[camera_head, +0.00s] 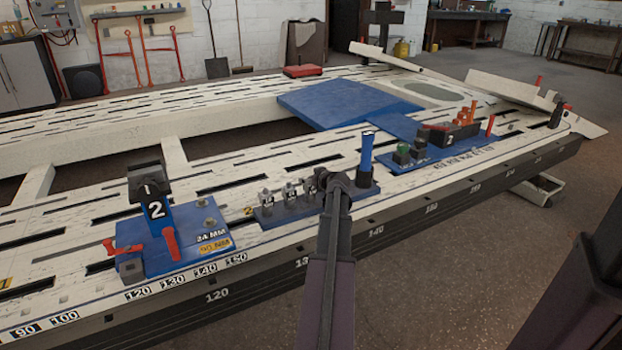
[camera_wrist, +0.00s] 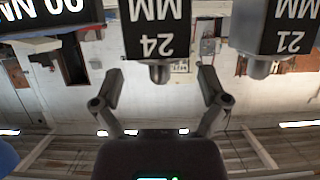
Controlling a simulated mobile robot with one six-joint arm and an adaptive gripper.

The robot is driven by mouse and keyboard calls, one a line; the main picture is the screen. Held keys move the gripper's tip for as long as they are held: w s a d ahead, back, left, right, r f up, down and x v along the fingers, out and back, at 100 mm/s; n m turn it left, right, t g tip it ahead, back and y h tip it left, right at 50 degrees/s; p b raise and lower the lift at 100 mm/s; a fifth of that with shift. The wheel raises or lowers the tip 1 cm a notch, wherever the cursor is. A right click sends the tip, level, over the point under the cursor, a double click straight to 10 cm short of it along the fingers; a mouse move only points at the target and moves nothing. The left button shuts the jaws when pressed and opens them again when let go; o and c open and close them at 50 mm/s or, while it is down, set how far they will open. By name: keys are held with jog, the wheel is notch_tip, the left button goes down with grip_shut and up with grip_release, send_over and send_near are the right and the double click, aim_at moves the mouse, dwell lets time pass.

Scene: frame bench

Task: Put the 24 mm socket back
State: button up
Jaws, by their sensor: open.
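In the wrist view, which is upside down, a black block marked 24 MM (camera_wrist: 155,28) shows with a grey round stub (camera_wrist: 160,73) on it. My gripper (camera_wrist: 161,75) is open, with one finger on each side of the stub in the picture and visible gaps; I cannot tell the depth between them. In the head view my gripper (camera_head: 335,182) is at the right part of a blue rack (camera_head: 270,221), hiding some of it. Small grey sockets (camera_head: 290,190) stand on the rack. I cannot tell which is the 24 mm one there.
A block marked 21 MM (camera_wrist: 287,25) is right of the 24 MM block. A blue post (camera_head: 367,150) stands beside my gripper. A blue plate (camera_head: 185,256) with a tower marked 2 (camera_head: 155,208) is at left; another tool rack (camera_head: 430,158) is at right.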

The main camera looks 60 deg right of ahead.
jog(key=shift+r+p, duration=0.3)
jog(key=shift+r, duration=0.15)
jog(key=p+v, duration=0.4)
jog(key=v, duration=0.8)
jog(key=shift+f, duration=0.15)
jog(key=w+a+f+n+g+y, duration=0.1)
jog(key=w+a+f+y, duration=0.15)
jog(key=w+a, duration=0.65)
jog(key=w+a+f+n+g+y, duration=0.1)
jog(key=w+a+f+n+y, duration=0.3)
jog(key=a, duration=0.8)
jog(key=w+a+f+m+g+y, duration=0.1)
jog(key=w+a+g+y, duration=0.1)
jog(key=w+a, duration=0.75)
jog(key=s+a+f+g, duration=0.1)
jog(key=a+g, duration=0.1)
jog(key=a, duration=0.9)
jog(key=s+a+f+n+g+h, duration=0.1)
jog(key=s+a+g, duration=0.1)
jog(key=a, duration=1)
jog(key=s+a+f+n+g, duration=0.1)
jog(key=s+a+f+g, duration=0.1)
jog(key=a, duration=1)
jog(key=shift+s+a+g, duration=0.2)
jog(key=shift+s+g, duration=0.05)
jog(key=shift+g, duration=0.55)
jog(key=shift+h, duration=0.25)
